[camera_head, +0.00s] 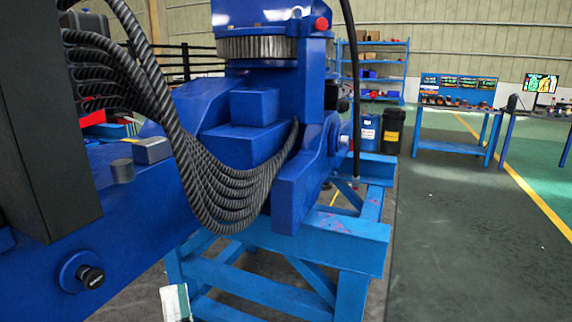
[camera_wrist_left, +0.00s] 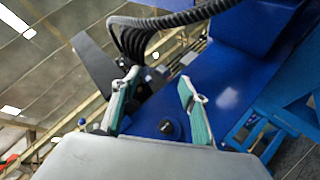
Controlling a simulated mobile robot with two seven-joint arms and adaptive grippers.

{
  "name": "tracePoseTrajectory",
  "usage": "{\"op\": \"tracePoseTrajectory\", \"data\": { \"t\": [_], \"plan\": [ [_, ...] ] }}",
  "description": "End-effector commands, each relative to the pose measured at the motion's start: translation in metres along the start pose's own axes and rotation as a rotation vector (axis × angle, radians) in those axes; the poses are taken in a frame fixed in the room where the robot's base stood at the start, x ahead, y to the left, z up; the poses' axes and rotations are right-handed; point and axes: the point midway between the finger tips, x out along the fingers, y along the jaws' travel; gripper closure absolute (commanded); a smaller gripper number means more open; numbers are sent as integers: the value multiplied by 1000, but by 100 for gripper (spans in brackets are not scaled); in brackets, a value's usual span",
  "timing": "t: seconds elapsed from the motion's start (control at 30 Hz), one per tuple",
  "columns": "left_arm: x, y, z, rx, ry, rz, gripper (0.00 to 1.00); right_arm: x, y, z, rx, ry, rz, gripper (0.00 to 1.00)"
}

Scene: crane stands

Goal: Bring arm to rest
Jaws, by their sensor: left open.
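My left gripper (camera_head: 175,303) shows only as a small white and green finger part at the bottom edge of the head view, in front of the light blue stand. In the left wrist view my left gripper (camera_wrist_left: 159,80) has its two green-padded fingers spread apart, with nothing between them. Beyond the fingers is the large dark blue crane body (camera_wrist_left: 215,95) with a black knob (camera_wrist_left: 167,127). The same knob shows in the head view (camera_head: 90,277). The rest of my left arm is out of the head view. My right gripper is in neither view.
The blue crane (camera_head: 235,140) rests on a light blue stand (camera_head: 330,243). Ribbed black hoses (camera_head: 200,180) hang in a loop along it. A dark box (camera_head: 45,120) stands at left. Open floor (camera_head: 470,230) lies right, with a blue workbench (camera_head: 450,147) and bins (camera_head: 392,130) behind.

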Motion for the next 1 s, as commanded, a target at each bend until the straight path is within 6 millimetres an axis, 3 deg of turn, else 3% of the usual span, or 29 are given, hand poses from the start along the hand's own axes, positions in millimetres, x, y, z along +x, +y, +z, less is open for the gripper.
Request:
{"op": "tracePoseTrajectory", "data": {
  "t": [0.17,0.37,0.5,0.7,0.83,1.0],
  "plan": [
    [-40,-30,32,358,-329,-125,56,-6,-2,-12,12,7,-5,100],
    [-123,-82,38,741,-731,-275,56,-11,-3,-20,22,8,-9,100],
    [-200,-116,14,987,-1035,-384,56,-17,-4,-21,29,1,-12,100],
    [-299,-138,-47,1245,-1418,-505,56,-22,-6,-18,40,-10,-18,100],
    [-333,-141,-77,1329,-1563,-546,56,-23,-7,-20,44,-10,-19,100],
    [-349,-141,-90,1362,-1628,-564,56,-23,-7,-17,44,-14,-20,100]
  ]
}}
